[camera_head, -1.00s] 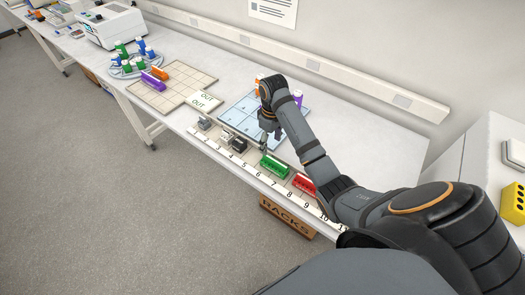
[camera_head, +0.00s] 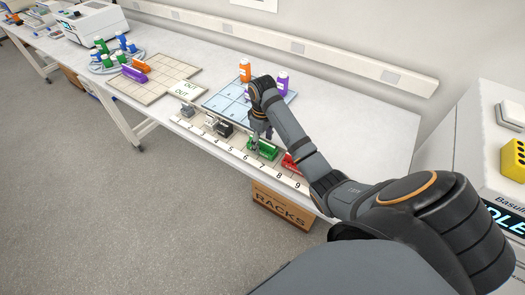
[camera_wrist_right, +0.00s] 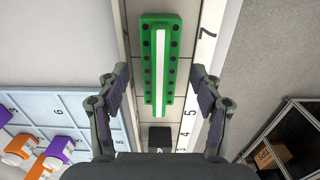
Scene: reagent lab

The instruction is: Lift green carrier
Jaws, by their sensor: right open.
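The green carrier (camera_head: 262,150) sits in the numbered rack strip at the table's front edge, near the number 6 and 7 marks. In the right wrist view the green carrier (camera_wrist_right: 160,60) is a long block with dark holes along both sides and a white stripe down the middle. My right gripper (camera_head: 262,134) is above it. In the right wrist view my right gripper (camera_wrist_right: 160,90) is open, one finger on each side of the carrier's near end, with gaps visible on both sides. Nothing is between the fingers' pads that they touch. My left gripper is not in view.
A red carrier (camera_head: 292,164) stands right of the green one, and a black one (camera_head: 223,129) and a grey one (camera_head: 188,110) stand to its left. A blue grid tray (camera_head: 225,100) with orange-capped (camera_head: 245,70) and purple-capped bottles (camera_head: 281,82) lies behind.

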